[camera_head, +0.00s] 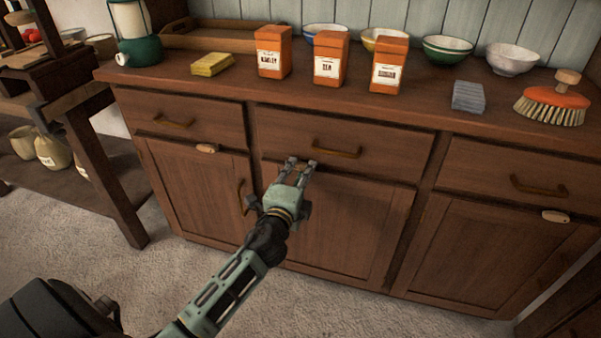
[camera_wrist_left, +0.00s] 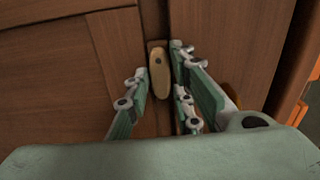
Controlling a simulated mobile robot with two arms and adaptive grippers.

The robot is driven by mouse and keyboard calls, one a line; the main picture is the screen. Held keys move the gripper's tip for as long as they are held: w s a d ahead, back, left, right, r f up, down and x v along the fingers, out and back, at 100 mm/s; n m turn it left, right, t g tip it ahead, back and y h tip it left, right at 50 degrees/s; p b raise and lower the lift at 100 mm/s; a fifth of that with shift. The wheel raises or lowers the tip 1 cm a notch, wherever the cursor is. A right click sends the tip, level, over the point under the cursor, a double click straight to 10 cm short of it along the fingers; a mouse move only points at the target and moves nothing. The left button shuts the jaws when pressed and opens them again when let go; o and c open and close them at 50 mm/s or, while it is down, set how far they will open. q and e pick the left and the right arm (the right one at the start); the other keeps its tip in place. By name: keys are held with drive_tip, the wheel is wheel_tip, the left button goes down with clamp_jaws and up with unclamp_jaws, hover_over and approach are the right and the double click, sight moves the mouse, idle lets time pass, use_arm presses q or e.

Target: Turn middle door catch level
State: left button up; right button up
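The middle door (camera_head: 335,225) is shut below its drawer. My left gripper (camera_head: 300,166) is in front of this door's top edge and mostly hides the catch in the head view. In the left wrist view, the pale wooden catch (camera_wrist_left: 159,72) lies between the two fingertips of my left gripper (camera_wrist_left: 162,68). The fingers are apart, one on each side of it; I cannot tell if either touches. That view is rolled, and the catch's long side runs nearly along the dark gap beside the door, so it looks about level. My right gripper is not in view.
The left door's catch (camera_head: 207,148) and the right door's catch (camera_head: 556,216) look about level. The middle drawer's handle (camera_head: 337,149) juts out just above my gripper. Orange tins (camera_head: 330,58), bowls and a brush (camera_head: 553,100) stand on the counter. The floor in front is clear.

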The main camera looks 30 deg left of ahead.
use_arm(q)
drive_tip(key=shift+o, duration=1.1)
drive_tip(key=v, duration=1.2)
